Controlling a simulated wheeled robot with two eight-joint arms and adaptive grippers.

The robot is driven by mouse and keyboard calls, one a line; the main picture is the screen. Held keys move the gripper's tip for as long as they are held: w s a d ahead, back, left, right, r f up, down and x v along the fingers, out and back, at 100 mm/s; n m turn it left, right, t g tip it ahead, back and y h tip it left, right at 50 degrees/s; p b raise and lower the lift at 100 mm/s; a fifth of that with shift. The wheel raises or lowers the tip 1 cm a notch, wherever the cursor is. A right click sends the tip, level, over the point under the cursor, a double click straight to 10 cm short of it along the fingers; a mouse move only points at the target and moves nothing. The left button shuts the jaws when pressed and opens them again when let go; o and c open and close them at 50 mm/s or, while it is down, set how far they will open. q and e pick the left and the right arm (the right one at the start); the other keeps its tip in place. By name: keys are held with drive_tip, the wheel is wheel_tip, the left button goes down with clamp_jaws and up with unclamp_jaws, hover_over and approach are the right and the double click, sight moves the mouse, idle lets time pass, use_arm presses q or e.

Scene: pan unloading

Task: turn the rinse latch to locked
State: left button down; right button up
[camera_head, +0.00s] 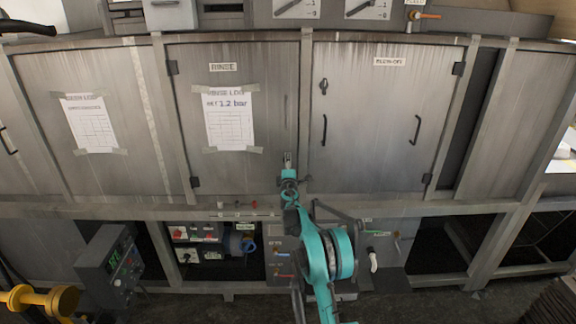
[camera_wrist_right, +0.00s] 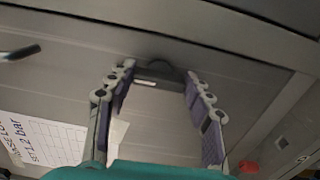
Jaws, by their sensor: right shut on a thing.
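The grey RINSE door (camera_head: 262,75) stands in the middle of the washer front in the head view, shut in its frame. My right gripper (camera_head: 288,158) is at the door's lower right edge in that view. In the right wrist view its two fingers (camera_wrist_right: 157,92) stand on either side of a dark part with a pale edge, seemingly the rinse latch (camera_wrist_right: 155,72). The gripper is shut on it. The latch is too small and covered in the head view, so I cannot tell its angle. My left gripper is out of view.
The BLOW-OFF door (camera_head: 375,100), with a dark latch and handles, is just right of the gripper. A rinse log sheet (camera_head: 229,118) is taped on the RINSE door. Below are a grey control box (camera_head: 110,265), several valves and pipes.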

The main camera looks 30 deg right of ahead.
idle(0.3)
drive_tip(key=o, duration=1.1)
drive_tip(key=shift+o, duration=0.2)
drive_tip(key=shift+s, duration=0.1)
drive_tip(key=v, duration=1.2)
